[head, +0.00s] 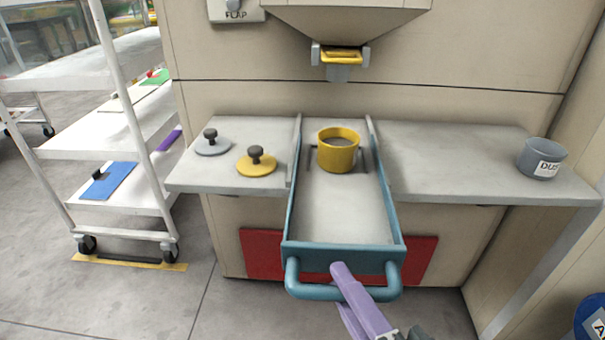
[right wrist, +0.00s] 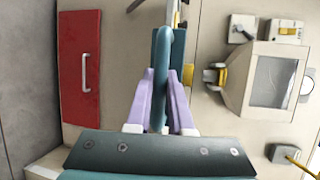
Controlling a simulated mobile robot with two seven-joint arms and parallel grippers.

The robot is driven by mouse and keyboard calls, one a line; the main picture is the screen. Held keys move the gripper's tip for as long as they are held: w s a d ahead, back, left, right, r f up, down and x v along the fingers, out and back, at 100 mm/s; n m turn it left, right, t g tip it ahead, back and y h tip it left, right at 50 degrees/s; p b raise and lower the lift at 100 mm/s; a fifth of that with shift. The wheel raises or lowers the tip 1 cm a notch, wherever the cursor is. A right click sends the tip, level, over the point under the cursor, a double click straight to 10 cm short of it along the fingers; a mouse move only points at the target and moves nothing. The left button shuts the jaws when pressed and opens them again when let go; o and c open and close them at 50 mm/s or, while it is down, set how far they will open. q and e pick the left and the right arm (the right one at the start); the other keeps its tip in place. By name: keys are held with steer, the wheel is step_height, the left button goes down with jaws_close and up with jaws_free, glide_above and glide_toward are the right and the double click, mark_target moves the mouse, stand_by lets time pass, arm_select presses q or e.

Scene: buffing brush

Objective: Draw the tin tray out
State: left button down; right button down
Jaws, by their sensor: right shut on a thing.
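The tin tray (head: 345,210) is a long teal-sided tray with a grey floor, set in a gap in the counter and sticking out past its front edge. A yellow tin (head: 338,152) with grey contents stands upright toward its back end. The tray's teal bar handle (head: 385,284) spans its front. My right gripper (head: 342,285), with purple fingers, is shut on the handle near its middle. In the right wrist view the handle (right wrist: 163,80) passes between the two fingers (right wrist: 162,100). My left gripper is not in view.
A grey lid (head: 212,144) and a yellow lid (head: 257,163) lie on the counter left of the tray. A grey pot (head: 541,158) stands at the right end. A hopper with a yellow outlet (head: 341,55) hangs above. A white shelf cart (head: 110,140) stands left. Floor is clear in front.

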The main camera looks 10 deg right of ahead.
steer(key=s+a, duration=0.2)
steer(key=s, duration=0.4)
steer(key=shift+s+p, duration=0.4)
steer(key=shift+p, duration=0.05)
steer(key=c, duration=0.8)
jaws_free()
steer(key=p+v, duration=0.1)
steer(key=v, duration=0.9)
